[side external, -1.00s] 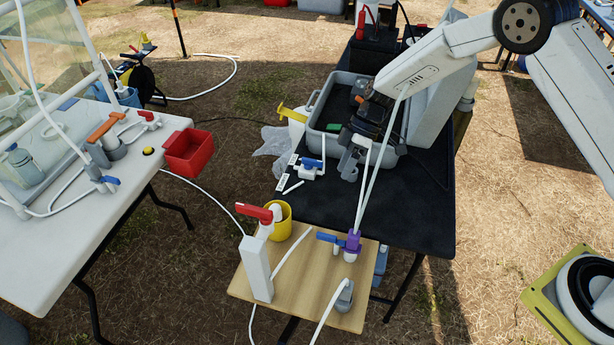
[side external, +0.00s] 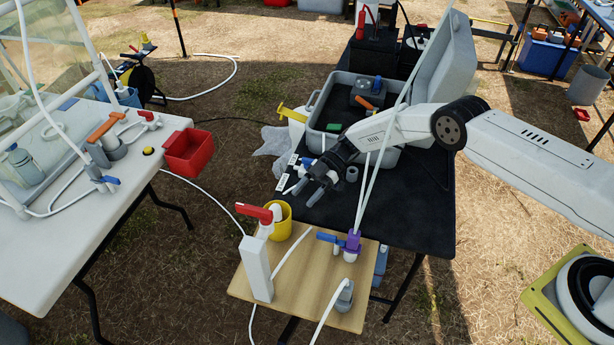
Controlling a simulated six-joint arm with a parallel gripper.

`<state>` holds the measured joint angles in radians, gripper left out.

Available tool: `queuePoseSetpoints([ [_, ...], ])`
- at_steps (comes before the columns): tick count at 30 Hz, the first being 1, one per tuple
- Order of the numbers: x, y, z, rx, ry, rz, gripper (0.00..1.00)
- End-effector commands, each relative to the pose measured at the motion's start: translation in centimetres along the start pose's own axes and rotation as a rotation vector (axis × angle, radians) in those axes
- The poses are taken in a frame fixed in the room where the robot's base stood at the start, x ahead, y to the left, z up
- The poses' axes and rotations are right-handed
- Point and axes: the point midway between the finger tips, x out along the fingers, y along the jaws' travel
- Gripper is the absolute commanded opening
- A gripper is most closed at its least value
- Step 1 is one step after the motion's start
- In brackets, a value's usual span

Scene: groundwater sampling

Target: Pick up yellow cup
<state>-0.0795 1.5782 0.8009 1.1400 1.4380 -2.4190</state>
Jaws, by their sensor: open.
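The yellow cup (side external: 283,229) stands upright on the small wooden board (side external: 315,295), near its back left corner. A white post with a red-handled valve (side external: 257,225) stands in front of it and hides its left side. A white piece shows at the cup's mouth; I cannot tell whether it is inside. My gripper (side external: 302,195) is open and points down and left, above the front left part of the black table (side external: 418,225). It is behind and a little to the right of the cup, apart from it. Nothing shows between its fingers.
A blue-handled valve with a purple fitting (side external: 350,246) stands right of the cup. White tubes run over the board and up past my arm. A grey bin (side external: 316,118) stands behind my gripper. A red box (side external: 188,153) is at the white table (side external: 75,235), left.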

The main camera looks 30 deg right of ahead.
Motion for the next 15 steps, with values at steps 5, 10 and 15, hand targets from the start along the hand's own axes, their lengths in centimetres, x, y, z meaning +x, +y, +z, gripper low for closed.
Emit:
queuePoseSetpoints([
  [5,0.3,0.0,0.0,-0.002,0.001,0.0,0.57],
  [10,1.6,0.0,-0.1,-0.001,0.001,-0.003,0.57],
  [15,2.5,0.0,0.0,0.0,-0.001,-0.001,0.57],
])
